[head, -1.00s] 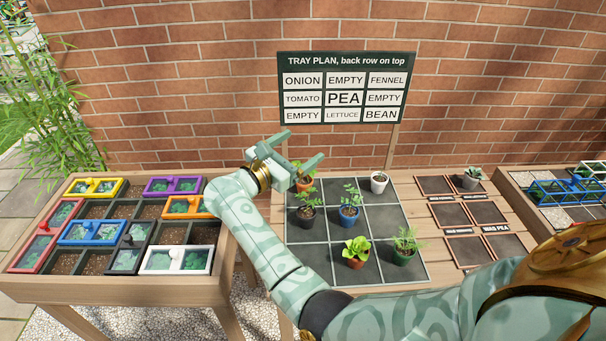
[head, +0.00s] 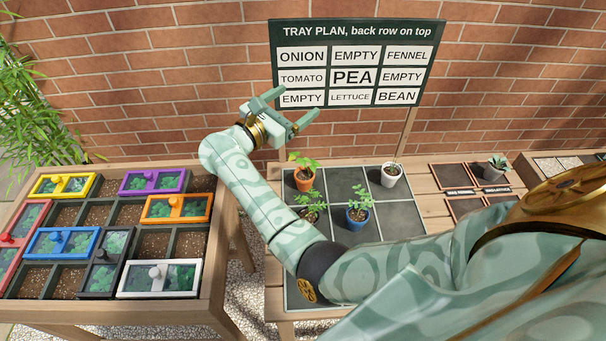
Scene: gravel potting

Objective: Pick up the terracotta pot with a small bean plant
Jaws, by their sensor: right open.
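A terracotta pot (head: 304,180) with a small leafy green plant stands upright in the back left cell of the dark tray (head: 340,180). My right gripper (head: 300,101) is open and empty. In the picture it shows above the pot, in front of the lower left of the sign, apart from the pot. My right arm covers the front of the tray. My left gripper is not in view.
A white pot (head: 391,174), a blue pot (head: 357,216) and a dark pot (head: 311,210) stand near it on the tray. The tray plan sign (head: 355,65) rises behind. A planter box with coloured lidded frames (head: 160,279) is at left.

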